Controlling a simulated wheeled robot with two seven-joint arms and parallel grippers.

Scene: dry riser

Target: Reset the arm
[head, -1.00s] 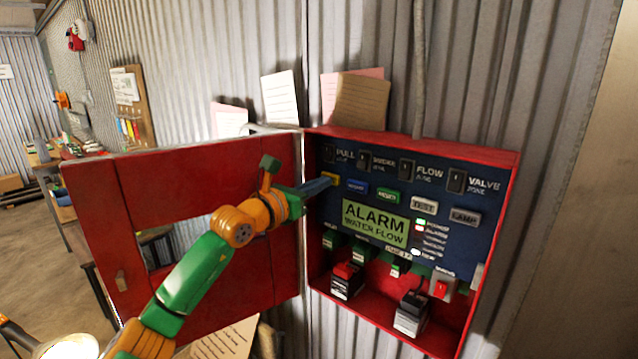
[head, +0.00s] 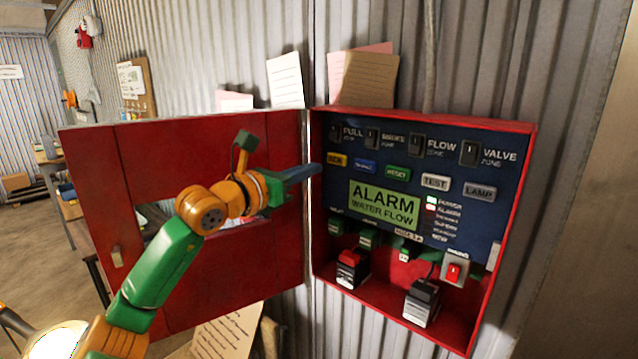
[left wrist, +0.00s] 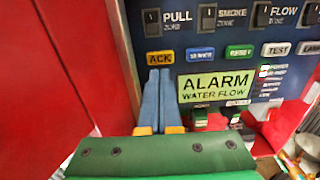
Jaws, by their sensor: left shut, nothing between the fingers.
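The red alarm box (head: 524,190) is open on the corrugated wall, its door (head: 90,200) swung out to the left. Inside, a dark blue panel has a row of buttons: yellow ACK (head: 337,160), blue SILENCE (head: 365,166), green RESET (head: 398,173), white TEST and grey LAMP. A green screen (head: 383,205) reads ALARM WATER FLOW. My left gripper (head: 318,170) is shut and empty, its blue fingers pointing at the panel's left side. My right gripper is not in view.
Zone switches (head: 470,153) line the panel top. The open door is close behind my left arm.

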